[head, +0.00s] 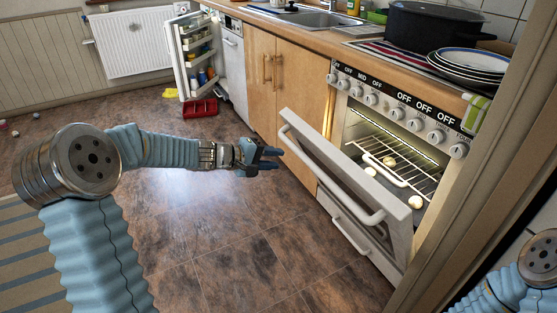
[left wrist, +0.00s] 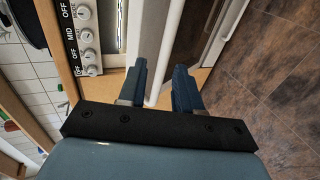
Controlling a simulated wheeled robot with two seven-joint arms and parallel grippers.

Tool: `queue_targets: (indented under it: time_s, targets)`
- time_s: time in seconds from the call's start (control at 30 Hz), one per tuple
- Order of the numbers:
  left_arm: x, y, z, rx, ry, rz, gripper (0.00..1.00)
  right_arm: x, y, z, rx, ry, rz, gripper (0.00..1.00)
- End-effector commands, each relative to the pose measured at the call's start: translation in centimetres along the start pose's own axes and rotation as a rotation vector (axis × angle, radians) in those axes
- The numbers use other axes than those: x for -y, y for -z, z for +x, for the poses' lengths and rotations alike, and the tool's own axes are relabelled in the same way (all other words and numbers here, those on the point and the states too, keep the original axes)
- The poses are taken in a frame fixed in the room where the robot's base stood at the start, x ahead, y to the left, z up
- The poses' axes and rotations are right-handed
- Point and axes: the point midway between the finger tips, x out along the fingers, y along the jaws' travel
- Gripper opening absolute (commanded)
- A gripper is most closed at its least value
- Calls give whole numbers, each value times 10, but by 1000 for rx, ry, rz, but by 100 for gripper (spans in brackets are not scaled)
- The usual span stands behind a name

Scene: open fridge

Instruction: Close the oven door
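The oven door (head: 335,165) is partly open, tilted out and down from the oven (head: 385,150), with a pale bar handle (head: 340,180) on its outer face. My left gripper (head: 272,157) is just left of the door, near its upper left part, fingers apart and empty. In the left wrist view the open left gripper (left wrist: 158,85) points toward the door and the white handle bar (left wrist: 168,55) runs between the two fingers in the picture. I cannot tell whether they touch it. Part of my right arm shows at the lower right; its gripper is out of view.
Inside the oven are a wire rack (head: 405,175) and several small round items. A black pot (head: 432,25) and stacked plates (head: 470,62) stand above. The fridge (head: 190,55) is open, with a red crate (head: 199,108) on the floor. The floor before the oven is clear.

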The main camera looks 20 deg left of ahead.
Motion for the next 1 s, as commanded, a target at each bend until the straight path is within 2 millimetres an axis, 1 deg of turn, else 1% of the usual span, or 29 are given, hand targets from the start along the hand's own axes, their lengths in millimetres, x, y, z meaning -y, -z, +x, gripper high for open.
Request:
queue_targets:
  time_s: [0.03,0.2,0.3,0.43,0.6,0.87,1.0]
  targets:
    - [1,1,-12,-6,0,2,34,-1,0,3,0,0,0,43]
    - [1,1,-55,-5,0,1,34,-3,0,7,0,-1,1,43]
    - [1,1,-78,-5,0,2,34,-4,0,8,-1,-1,1,43]
    - [1,1,-99,-4,1,0,34,-4,0,10,-1,-1,2,43]
    - [1,0,-112,0,1,0,34,-5,0,10,-1,-1,2,43]
    - [1,0,-113,0,0,0,34,-5,0,10,-1,-1,2,43]
    - [1,0,-113,0,0,0,12,-5,0,10,-1,-1,2,43]
